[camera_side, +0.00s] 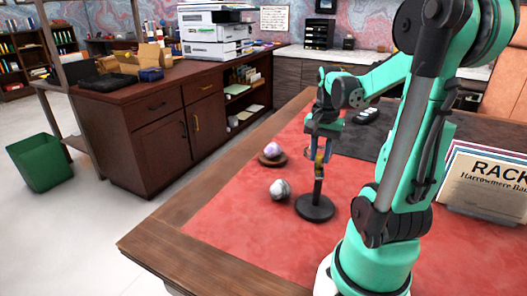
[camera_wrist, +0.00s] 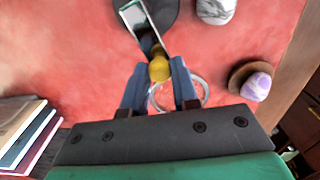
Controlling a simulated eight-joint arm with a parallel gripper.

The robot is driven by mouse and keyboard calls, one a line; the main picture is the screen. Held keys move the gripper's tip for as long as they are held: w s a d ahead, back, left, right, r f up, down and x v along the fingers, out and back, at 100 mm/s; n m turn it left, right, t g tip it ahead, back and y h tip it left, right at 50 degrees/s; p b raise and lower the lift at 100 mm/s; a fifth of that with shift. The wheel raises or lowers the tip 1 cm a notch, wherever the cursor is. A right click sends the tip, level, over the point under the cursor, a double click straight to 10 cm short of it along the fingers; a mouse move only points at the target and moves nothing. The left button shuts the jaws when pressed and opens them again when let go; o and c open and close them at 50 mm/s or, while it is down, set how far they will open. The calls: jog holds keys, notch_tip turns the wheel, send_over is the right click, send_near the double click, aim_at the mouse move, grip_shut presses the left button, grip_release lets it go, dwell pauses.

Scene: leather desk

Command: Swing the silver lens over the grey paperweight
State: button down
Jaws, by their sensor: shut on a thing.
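My gripper (camera_wrist: 158,82) is shut on the yellow knob (camera_wrist: 159,69) of the lens arm, with a finger on each side. The silver lens (camera_wrist: 205,92) is a ring partly hidden behind my fingers in the wrist view; red desk surface shows inside it. The lens stand has a round black base (camera_side: 314,208) and a short upright post. The grey paperweight (camera_side: 280,188) rests on the desk to the left of the base in the side view. It also shows at the top of the wrist view (camera_wrist: 216,9), apart from the ring.
A purple and white paperweight (camera_side: 269,149) sits on a round wooden coaster (camera_wrist: 238,76), near the desk's wooden edge. Books or folders (camera_wrist: 24,130) stand at the left of the wrist view. Red leather (camera_side: 225,220) is bare at the front left.

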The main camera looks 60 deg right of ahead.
jog(key=shift+w+n, duration=0.1)
jog(key=shift+n, duration=0.2)
dwell(0.4)
jog(key=shift+w+a+n, duration=0.45)
jog(key=shift+a+n, duration=0.2)
jog(key=shift+n, duration=1.5)
jog(key=shift+w+a+n, duration=0.5)
jog(key=shift+a+n, duration=0.1)
jog(key=shift+n, duration=1.6)
jog(key=shift+w+a+n, duration=0.45)
jog(key=shift+a+n, duration=0.2)
jog(key=shift+n, duration=1.5)
jog(key=c, duration=0.7)
grip_release()
jog(key=shift+o, duration=0.2)
